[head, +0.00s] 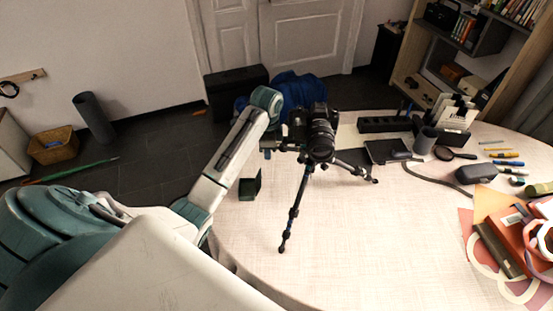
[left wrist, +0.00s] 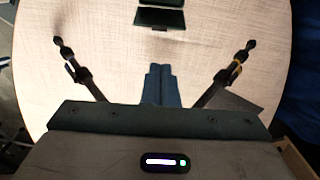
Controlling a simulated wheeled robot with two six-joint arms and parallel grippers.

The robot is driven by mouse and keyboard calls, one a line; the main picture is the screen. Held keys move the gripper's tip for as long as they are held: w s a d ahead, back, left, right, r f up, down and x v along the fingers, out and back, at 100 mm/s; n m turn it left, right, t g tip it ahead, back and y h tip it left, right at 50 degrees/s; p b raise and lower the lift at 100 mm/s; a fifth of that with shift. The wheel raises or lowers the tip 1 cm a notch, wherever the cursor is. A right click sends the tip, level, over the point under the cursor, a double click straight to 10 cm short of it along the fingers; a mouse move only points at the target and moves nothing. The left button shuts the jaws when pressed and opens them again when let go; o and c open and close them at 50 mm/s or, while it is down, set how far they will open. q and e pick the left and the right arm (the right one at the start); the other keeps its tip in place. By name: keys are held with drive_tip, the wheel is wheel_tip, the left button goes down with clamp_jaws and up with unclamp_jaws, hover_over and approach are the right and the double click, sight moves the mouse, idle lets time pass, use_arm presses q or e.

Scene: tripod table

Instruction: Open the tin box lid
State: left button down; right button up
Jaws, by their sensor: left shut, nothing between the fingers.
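The small dark green tin box (head: 249,189) stands on the table, left of the tripod, with a panel that looks raised on its right side. In the left wrist view the tin box (left wrist: 160,17) is cut by the top edge, and a pale line crosses it between two dark panels. My left gripper (head: 267,153) is beyond the box in the head view, beside the camera. In the left wrist view its fingers (left wrist: 161,72) are together and empty, apart from the box, with bare table between. My right gripper is not in view.
A black camera (head: 318,132) on a tripod (head: 294,212) stands close to the left gripper. Dark rods (left wrist: 85,77) flank the fingers in the wrist view. A dark case (head: 476,173) and papers lie at right. The table's front middle is clear.

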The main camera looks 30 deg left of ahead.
use_arm(q)
drive_tip(key=p, duration=0.3)
hover_over(258, 182)
drive_tip(key=w+d, duration=0.2)
drive_tip(key=d, duration=0.1)
wheel_tip(258, 182, down, 9)
drive_tip(key=shift+s+a+f, duration=0.1)
drive_tip(key=shift+a+f, duration=0.05)
drive_tip(key=shift+a, duration=0.1)
